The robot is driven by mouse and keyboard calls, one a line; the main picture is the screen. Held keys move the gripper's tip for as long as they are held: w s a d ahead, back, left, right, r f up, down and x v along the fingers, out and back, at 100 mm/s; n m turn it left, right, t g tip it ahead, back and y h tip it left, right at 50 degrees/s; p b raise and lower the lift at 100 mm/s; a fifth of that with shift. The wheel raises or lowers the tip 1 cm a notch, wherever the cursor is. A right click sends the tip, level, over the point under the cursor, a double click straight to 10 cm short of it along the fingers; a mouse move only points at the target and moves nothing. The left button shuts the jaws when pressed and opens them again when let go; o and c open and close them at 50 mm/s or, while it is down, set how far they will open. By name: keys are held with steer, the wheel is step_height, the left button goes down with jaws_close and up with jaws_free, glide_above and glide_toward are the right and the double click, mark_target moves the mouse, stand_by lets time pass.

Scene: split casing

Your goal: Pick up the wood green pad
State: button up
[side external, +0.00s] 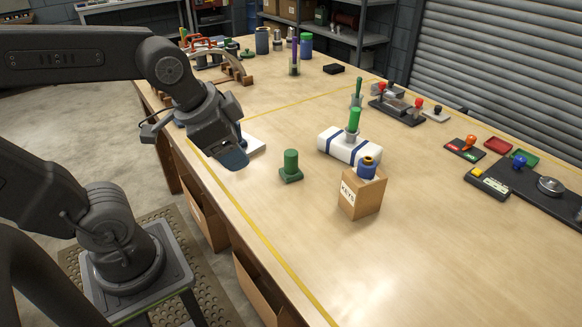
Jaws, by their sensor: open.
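A dark green piece (290,166), a round post on a squarish base, stands upright on the wooden bench and is the likeliest match for the wood green pad. Nothing is visibly touching it. My gripper (232,160) hangs over the bench to its left, apart from it, pointing down. Its jaws are open, and I see nothing held between them. The gap between the fingers is hard to make out from this side. A white flat object (253,143) lies behind my gripper and is partly hidden by it.
Right of the green piece are a white block with blue bands (340,148), a green-handled tool (354,122) and a cardboard KEYS box (362,193) with a blue item on top. Switches and small trays (498,145) line the far right. The bench's front area is clear.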

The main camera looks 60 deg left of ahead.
steer(key=w+a+m+g+y, duration=0.1)
steer(key=w+a+m, duration=0.2)
steer(key=w+m, duration=0.75)
steer(key=m+y, duration=0.1)
steer(key=m, duration=1.4)
glide_toward(291, 153)
steer(key=shift+n+g, duration=0.25)
steer(key=shift+g, duration=0.15)
steer(key=x, duration=0.7)
steer(key=shift+w+a, duration=0.2)
steer(key=shift+w, duration=0.2)
steer(key=shift+d+x, duration=0.2)
steer(key=shift+x, duration=2.5)
steer(key=shift+s, duration=0.1)
steer(key=shift+c, duration=0.3)
steer(key=c, duration=1)
steer(key=shift+r, duration=0.1)
